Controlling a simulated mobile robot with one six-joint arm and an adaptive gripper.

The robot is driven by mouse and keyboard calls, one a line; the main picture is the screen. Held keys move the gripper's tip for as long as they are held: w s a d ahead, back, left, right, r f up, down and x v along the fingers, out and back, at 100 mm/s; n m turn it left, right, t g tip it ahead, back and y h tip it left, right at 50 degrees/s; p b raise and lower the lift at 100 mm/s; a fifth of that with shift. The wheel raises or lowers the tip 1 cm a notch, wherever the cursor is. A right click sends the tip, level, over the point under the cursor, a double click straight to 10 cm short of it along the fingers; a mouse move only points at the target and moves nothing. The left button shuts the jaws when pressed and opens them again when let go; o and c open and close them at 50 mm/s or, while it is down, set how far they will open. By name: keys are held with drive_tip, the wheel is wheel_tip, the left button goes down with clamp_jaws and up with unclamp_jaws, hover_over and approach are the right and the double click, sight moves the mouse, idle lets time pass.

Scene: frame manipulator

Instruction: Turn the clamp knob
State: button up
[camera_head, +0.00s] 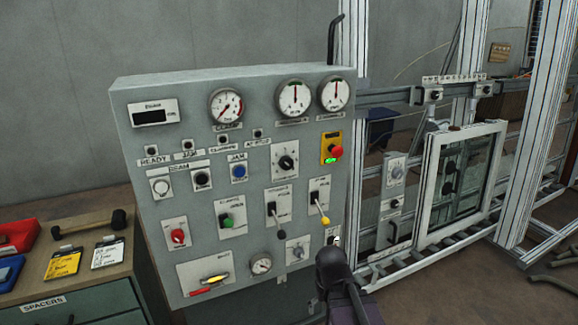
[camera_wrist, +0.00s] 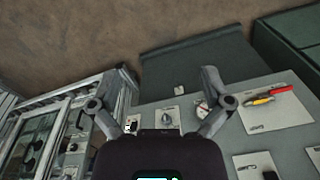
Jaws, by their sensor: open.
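A grey control panel (camera_head: 150,225) carries several knobs, switches and gauges; its labels are too small to read surely. A grey knob on a light plate (camera_head: 298,250) sits low on it, right of the small lower gauge (camera_head: 261,264). A black rotary knob (camera_head: 286,162) sits higher up. I cannot tell which is the clamp knob. My gripper (camera_head: 330,275) is at the panel's lower right corner. In the wrist view my gripper (camera_wrist: 158,74) is open and empty, and the grey knob (camera_wrist: 168,121) shows between its spread fingers, apart from them.
Yellow-tipped (camera_head: 325,221) and dark-tipped levers stick out above the grey knob. A metal frame with a window (camera_head: 455,185) stands right. A drawer cabinet (camera_head: 75,290) with a mallet stands left.

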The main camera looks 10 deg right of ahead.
drive_tip(key=w+d+r+n+t+h+p, duration=0.1)
drive_tip(key=w+d+r+n+t+h, duration=0.15)
drive_tip(key=w+r+n+t, duration=0.4)
drive_tip(key=w+d+r+n+t+h+p, duration=0.15)
drive_tip(key=w+d+r+n, duration=0.25)
drive_tip(key=w, duration=0.5)
drive_tip(key=w+d+r+n+t+h, duration=0.25)
drive_tip(key=w+r+n+t, duration=0.25)
drive_tip(key=w, duration=0.3)
drive_tip(key=w+a+r+n+t+y+p, duration=0.2)
drive_tip(key=w+a+r+n+t+y, duration=0.4)
drive_tip(key=n, duration=0.8)
drive_tip(key=n+g+y, duration=0.2)
drive_tip(key=n+y, duration=0.4)
drive_tip(key=n, duration=0.4)
approach(288, 166)
drive_tip(key=v, duration=0.3)
drive_tip(key=shift+s+d, duration=0.1)
drive_tip(key=shift+s, duration=0.1)
drive_tip(key=shift+w, duration=0.1)
drive_tip(key=x, duration=1.3)
drive_tip(key=shift+w+r, duration=0.1)
drive_tip(key=shift+w, duration=0.2)
